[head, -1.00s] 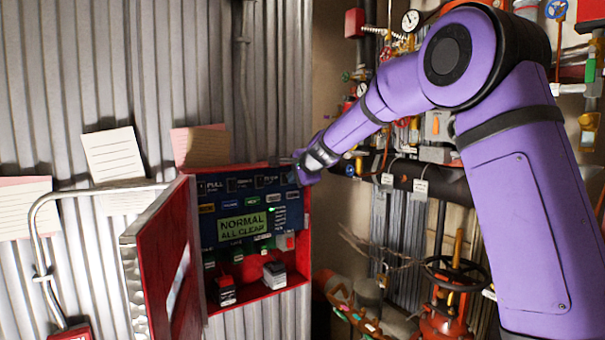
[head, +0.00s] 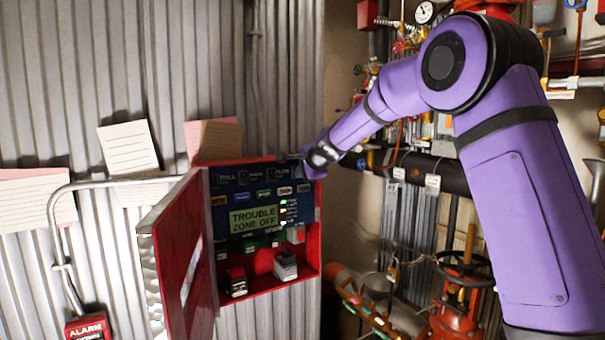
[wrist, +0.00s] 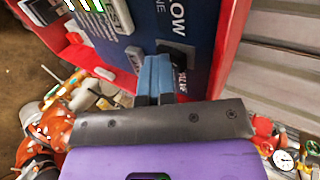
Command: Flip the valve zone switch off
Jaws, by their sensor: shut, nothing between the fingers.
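The blue control panel (head: 262,195) sits inside the open red box on the corrugated wall. Its screen (head: 253,219) reads "TROUBLE ZONE OFF". A top row of dark zone switches (head: 253,176) runs toward the right end, where my gripper (head: 303,160) is. In the wrist view my shut, empty gripper (wrist: 163,76) is close against the panel (wrist: 195,35), beside a "FLOW" label (wrist: 179,22). Lettering just right of the fingers is partly hidden and hard to read. The valve zone switch is not clearly visible; the fingers cover that area.
The red box door (head: 180,255) stands open to the left. A bent metal pipe (head: 57,230) and a red alarm box (head: 88,327) are left of it. Pipes, a red valve (head: 458,320) and gauges (head: 424,12) crowd the right side.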

